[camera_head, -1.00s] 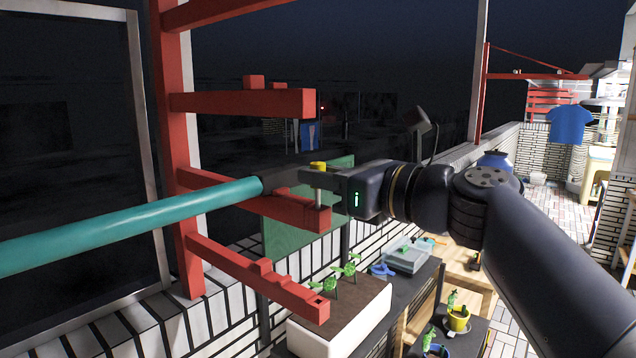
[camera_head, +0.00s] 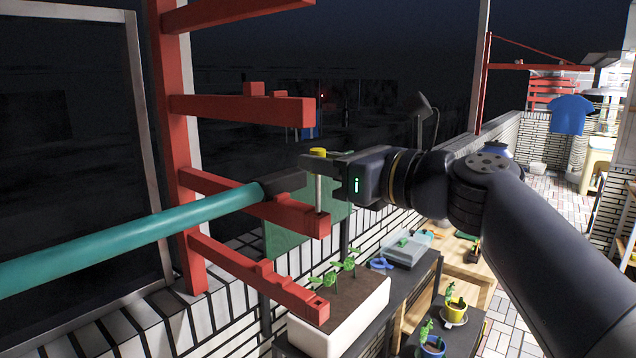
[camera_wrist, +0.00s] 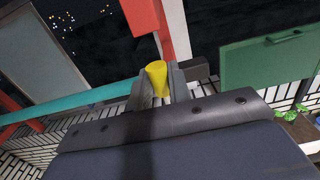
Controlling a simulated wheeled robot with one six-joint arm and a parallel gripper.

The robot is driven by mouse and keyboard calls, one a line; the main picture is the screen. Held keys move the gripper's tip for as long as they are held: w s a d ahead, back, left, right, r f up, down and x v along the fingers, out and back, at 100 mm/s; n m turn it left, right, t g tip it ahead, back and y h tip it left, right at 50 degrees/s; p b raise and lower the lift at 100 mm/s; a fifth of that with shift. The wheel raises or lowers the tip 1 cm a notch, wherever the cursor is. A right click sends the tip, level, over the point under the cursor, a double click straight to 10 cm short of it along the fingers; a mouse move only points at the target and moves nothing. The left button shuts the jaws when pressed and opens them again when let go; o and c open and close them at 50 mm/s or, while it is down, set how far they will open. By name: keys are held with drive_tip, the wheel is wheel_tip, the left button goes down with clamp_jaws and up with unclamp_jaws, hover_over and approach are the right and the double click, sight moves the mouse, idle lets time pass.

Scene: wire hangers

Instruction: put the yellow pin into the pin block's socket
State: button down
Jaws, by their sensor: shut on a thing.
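The yellow pin (camera_head: 318,153) has a yellow head and a pale metal shaft, and stands about upright in my gripper (camera_head: 318,163). My gripper is shut on it just below the head. The wrist view also shows the yellow head (camera_wrist: 157,77) between the two fingers (camera_wrist: 157,95). The shaft's lower end meets the outline of the red pin block (camera_head: 314,224) at the end of a red bracket arm. I cannot tell whether the tip is in the socket, over it or in front of it; the socket's opening is not clearly visible.
A teal pole (camera_head: 120,242) crosses from the left, its dark end close to the red arm. Other red arms lie above (camera_head: 240,108) and below (camera_head: 255,272). A planter (camera_head: 345,315) with green sprouts stands underneath. A green panel (camera_head: 290,235) is behind.

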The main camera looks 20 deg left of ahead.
drive_tip(key=shift+r+p, duration=0.4)
drive_tip(key=shift+r, duration=0.15)
drive_tip(key=v, duration=0.9)
idle(0.6)
drive_tip(key=shift+r, duration=0.1)
